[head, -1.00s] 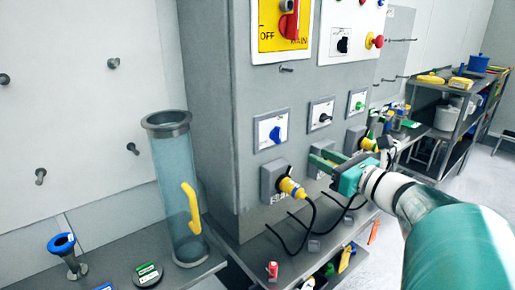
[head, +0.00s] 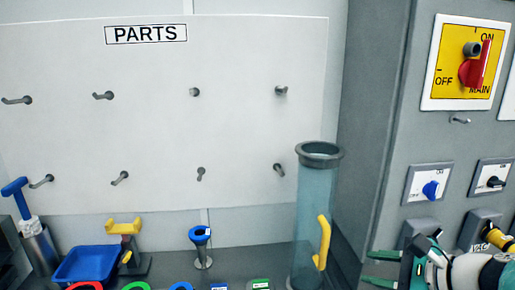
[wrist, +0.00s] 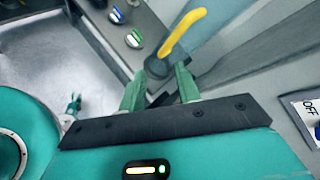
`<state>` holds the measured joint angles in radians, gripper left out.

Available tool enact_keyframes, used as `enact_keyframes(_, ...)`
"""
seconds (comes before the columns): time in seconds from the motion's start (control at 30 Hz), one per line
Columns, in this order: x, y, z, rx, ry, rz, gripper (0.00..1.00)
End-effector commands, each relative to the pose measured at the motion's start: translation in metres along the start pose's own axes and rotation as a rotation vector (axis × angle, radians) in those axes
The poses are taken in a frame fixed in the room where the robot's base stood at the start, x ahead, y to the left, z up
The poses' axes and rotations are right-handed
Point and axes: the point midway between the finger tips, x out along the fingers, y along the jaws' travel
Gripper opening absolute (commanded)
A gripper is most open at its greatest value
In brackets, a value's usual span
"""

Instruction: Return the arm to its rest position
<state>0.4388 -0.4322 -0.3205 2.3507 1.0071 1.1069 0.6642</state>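My gripper (head: 372,268) is at the lower right of the head view, in front of the grey cabinet and right of the clear cylinder (head: 311,215) with a yellow handle. It also shows in the wrist view (wrist: 158,72), where its two green fingers stand apart with nothing held between them. The cylinder's yellow handle (wrist: 182,30) and dark base lie beyond the fingertips there. My arm enters from the lower right of the head view.
The grey cabinet (head: 385,130) carries a red main switch (head: 478,68), knobs and a yellow plug (head: 497,237). A parts board (head: 150,60) with several empty pegs is on the wall. A blue tray (head: 85,264) and a blue-topped funnel (head: 201,240) stand at lower left.

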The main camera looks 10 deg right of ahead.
Motion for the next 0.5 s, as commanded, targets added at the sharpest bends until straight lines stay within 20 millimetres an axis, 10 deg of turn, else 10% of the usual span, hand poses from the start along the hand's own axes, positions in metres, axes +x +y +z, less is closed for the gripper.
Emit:
enact_keyframes(0.2, 0.036, 0.086, 0.037, -0.791, 0.099, 0.382, 0.33)
enact_keyframes(0.5, 0.037, 0.129, 0.050, -1.764, 0.180, 0.709, 0.33)
